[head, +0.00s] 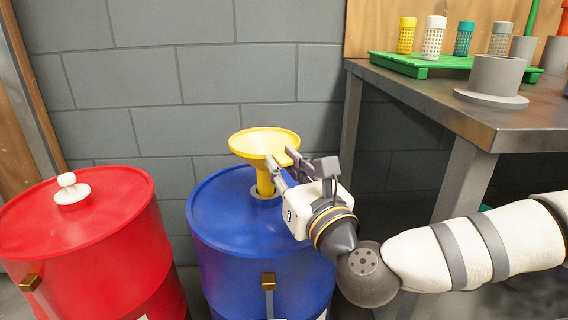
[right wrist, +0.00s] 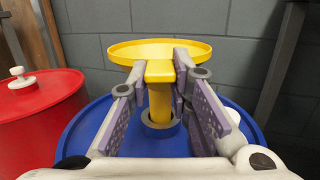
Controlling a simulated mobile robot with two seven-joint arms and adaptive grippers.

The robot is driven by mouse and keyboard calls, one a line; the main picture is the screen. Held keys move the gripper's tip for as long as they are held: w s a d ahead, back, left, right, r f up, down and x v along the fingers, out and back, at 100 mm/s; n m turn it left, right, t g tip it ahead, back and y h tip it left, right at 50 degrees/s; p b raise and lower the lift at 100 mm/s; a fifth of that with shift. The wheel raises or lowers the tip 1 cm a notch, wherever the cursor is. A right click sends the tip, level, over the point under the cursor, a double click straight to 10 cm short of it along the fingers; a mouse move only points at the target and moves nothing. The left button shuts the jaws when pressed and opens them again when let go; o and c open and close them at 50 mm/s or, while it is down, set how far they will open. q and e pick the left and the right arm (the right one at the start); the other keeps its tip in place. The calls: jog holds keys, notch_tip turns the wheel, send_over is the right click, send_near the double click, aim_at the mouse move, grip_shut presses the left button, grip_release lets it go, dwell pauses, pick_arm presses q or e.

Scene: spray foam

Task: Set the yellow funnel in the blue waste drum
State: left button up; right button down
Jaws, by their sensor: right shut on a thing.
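The yellow funnel (head: 263,143) is upright over the blue waste drum (head: 238,235), its wide mouth facing up. Its stem points down at the ringed opening in the drum's lid, and the stem's lower end seems to be at or inside that ring (right wrist: 161,128); how deep I cannot tell. My right gripper (head: 282,170) is shut on the tab at the near side of the funnel (right wrist: 160,70), just below the rim. In the right wrist view the fingers (right wrist: 160,80) flank this tab. My left gripper is out of view.
A red drum (head: 95,225) with a white knob (head: 70,188) stands left of the blue one. A metal table (head: 440,95) at the right carries a green rack (head: 420,66) with several small containers and a grey flanged cylinder (head: 496,78). A grey block wall is close behind.

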jog(key=shift+f+b, duration=1.8)
jog(key=shift+f, duration=1.15)
jog(key=c, duration=1.4)
grip_release()
jog(key=shift+o, duration=0.2)
jog(key=shift+s, duration=0.1)
jog(key=shift+r+p+v, duration=0.1)
jog(key=shift+p+v, duration=0.3)
jog(key=shift+v, duration=0.8)
jog(key=shift+r+p+v, duration=0.15)
jog(key=shift+p+v, duration=0.25)
jog(key=shift+v, duration=0.8)
jog(key=shift+d, duration=0.1)
